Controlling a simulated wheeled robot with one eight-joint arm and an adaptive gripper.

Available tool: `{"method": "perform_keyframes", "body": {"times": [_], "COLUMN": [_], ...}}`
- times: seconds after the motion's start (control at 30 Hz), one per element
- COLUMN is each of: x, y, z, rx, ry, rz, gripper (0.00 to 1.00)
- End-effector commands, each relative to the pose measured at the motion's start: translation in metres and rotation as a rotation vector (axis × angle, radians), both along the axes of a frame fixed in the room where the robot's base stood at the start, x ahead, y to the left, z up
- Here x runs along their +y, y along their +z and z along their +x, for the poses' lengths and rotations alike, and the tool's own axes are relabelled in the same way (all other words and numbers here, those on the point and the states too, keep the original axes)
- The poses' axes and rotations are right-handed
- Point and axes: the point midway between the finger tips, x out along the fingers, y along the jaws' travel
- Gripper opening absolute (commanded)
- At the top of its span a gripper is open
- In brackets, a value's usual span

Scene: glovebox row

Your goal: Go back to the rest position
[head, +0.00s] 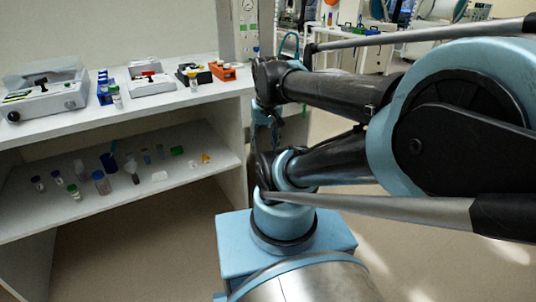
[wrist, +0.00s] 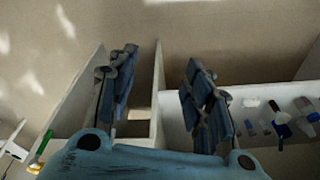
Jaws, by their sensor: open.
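My gripper (wrist: 160,70) shows large in the wrist view, with its two blue and grey fingers spread apart and nothing held between them. Behind the fingers are the shelf unit's pale panels and the floor; I cannot tell the distance. In the head view my arm folds in from the right, and my gripper (head: 266,118) hangs down just right of the shelf unit's end panel (head: 233,150). It is small and partly hidden by my arm there.
The shelf unit's white top (head: 150,108) holds instruments, a blue rack (head: 104,90) and an orange rack (head: 223,71). Its lower shelf (head: 215,160) holds several vials and small items. Bare floor lies below and right. Carts and equipment stand far back right.

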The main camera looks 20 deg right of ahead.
Motion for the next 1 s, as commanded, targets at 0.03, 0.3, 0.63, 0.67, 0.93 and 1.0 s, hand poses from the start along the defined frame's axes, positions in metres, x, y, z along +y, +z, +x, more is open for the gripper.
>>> {"method": "perform_keyframes", "body": {"times": [0.03, 0.3, 0.63, 0.67, 0.93, 1.0], "x": [-0.003, -0.009, -0.009, -0.009, -0.009, -0.009], "y": [-0.012, -0.035, -0.034, -0.034, -0.034, -0.034], "z": [-0.008, -0.022, -0.021, -0.021, -0.021, -0.021], "rx": [-0.005, -0.016, -0.015, -0.015, -0.015, -0.015], "ry": [0.023, 0.084, 0.083, 0.083, 0.083, 0.083], "rz": [-0.009, -0.031, -0.029, -0.029, -0.029, -0.029], "gripper": [0.46, 0.46, 0.46, 0.46, 0.46, 0.46]}}
